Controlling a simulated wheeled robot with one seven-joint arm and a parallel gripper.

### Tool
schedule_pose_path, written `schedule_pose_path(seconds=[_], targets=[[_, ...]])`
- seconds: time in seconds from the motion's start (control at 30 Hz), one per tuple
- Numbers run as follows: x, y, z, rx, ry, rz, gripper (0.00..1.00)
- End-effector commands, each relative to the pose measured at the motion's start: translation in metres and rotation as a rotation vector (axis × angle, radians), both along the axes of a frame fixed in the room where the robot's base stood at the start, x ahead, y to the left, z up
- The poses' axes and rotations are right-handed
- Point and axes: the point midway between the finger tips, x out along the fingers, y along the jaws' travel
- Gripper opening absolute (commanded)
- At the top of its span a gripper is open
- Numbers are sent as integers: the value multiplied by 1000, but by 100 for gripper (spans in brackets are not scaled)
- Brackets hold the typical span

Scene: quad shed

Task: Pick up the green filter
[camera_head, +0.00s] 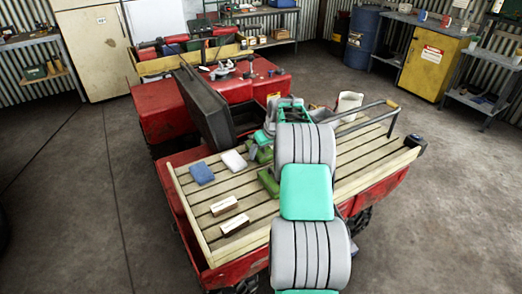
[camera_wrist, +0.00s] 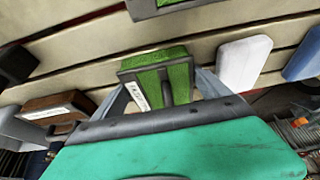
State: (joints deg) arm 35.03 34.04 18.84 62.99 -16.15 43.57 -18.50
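A green filter (camera_wrist: 178,72) with a dark rim and a white label on its side lies on the slatted wooden bed. In the wrist view it sits between the two grey fingers of my gripper (camera_wrist: 160,86), which are apart, with a gap visible at least on the right. I cannot tell whether the left finger touches it. In the head view this filter (camera_head: 264,155) is partly hidden by my gripper (camera_head: 256,145). A second green item (camera_head: 268,183) lies nearer on the bed, and its edge shows at the top of the wrist view (camera_wrist: 168,3).
A white block (camera_head: 233,161) and a blue block (camera_head: 201,174) lie left of the filter.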

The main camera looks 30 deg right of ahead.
Motion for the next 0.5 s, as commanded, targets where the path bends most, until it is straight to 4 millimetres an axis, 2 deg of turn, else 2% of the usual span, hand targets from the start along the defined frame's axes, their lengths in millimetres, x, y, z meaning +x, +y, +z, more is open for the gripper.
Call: schedule_pose_path(seconds=[0.07,0.5], targets=[[0,0,0,0,0,0,79],[0,0,1,0,0,0,43]])
